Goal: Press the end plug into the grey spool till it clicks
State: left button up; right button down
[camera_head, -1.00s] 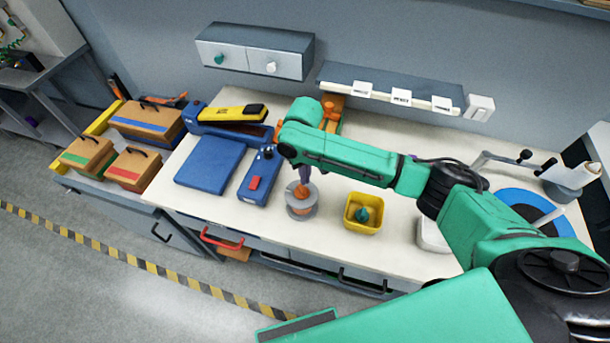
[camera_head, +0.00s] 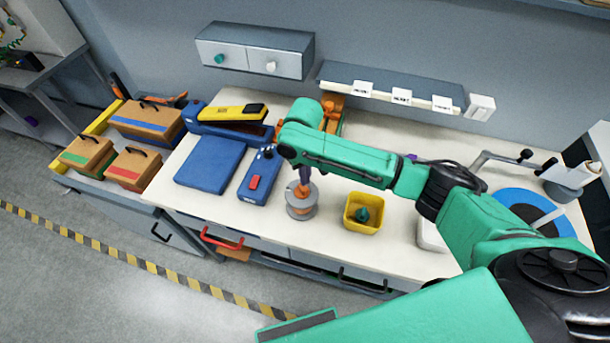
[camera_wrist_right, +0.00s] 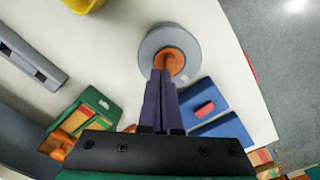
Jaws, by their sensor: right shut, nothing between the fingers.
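The grey spool (camera_head: 301,209) stands upright on the white table near its front edge. It also shows in the right wrist view (camera_wrist_right: 151,45). The orange end plug (camera_head: 303,190) sits at the top centre of the spool; in the right wrist view it is an orange round piece (camera_wrist_right: 172,58) inside the grey ring. How deep it sits I cannot tell. My right gripper (camera_wrist_right: 163,74) is shut with its dark purple fingers together. Their tips are at the plug, pointing down on it, and partly hide it. My left gripper is not in view.
A yellow bin (camera_head: 363,214) with a green piece in it stands right of the spool. A blue device with a red button (camera_head: 256,179) and a blue flat box (camera_head: 211,164) lie to the left. Boxes with handles (camera_head: 133,168) stand at far left. A narrow strip of table in front is clear.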

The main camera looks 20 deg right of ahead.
jog(key=shift+f, duration=0.4)
jog(key=shift+s+f, duration=0.2)
jog(key=shift+s, duration=0.05)
dwell(0.9)
notch_tip(320, 180, up, 7)
jog(key=shift+w+r, duration=0.15)
jog(key=shift+w, duration=0.1)
dwell(0.4)
dwell(0.6)
